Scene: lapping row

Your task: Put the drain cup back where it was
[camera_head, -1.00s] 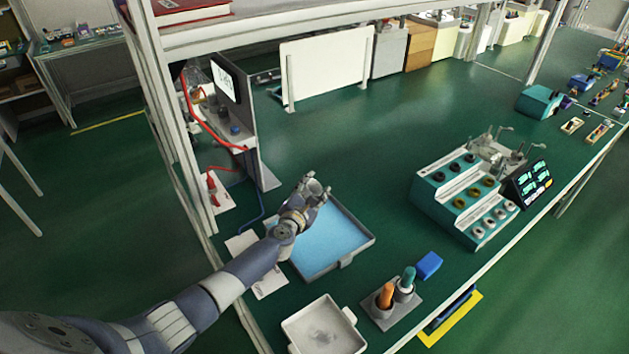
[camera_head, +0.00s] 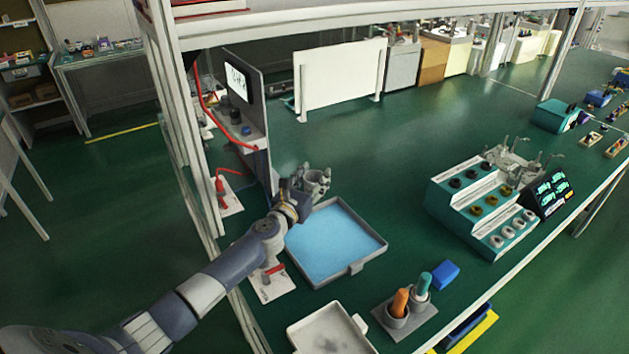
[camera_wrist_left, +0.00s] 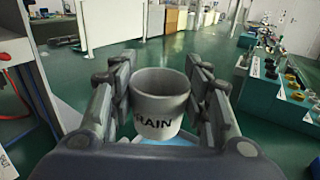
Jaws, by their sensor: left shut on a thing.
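The drain cup (camera_wrist_left: 160,104) is a grey-white cup with dark lettering, upright between the fingers in the left wrist view. My left gripper (camera_head: 314,183) is shut on it, a finger pad on each side. In the head view the cup (camera_head: 313,177) is small and partly covered by the fingers. It is held over the back left edge of the blue-floored tray (camera_head: 374,254), near the upright panel. My right gripper is not in view.
An upright panel with a display (camera_head: 237,82) stands left of the gripper. A white tray (camera_head: 296,329) and a holder with orange and green-handled tools (camera_head: 388,322) stand in front. A teal stepped rack (camera_head: 462,218) is at right.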

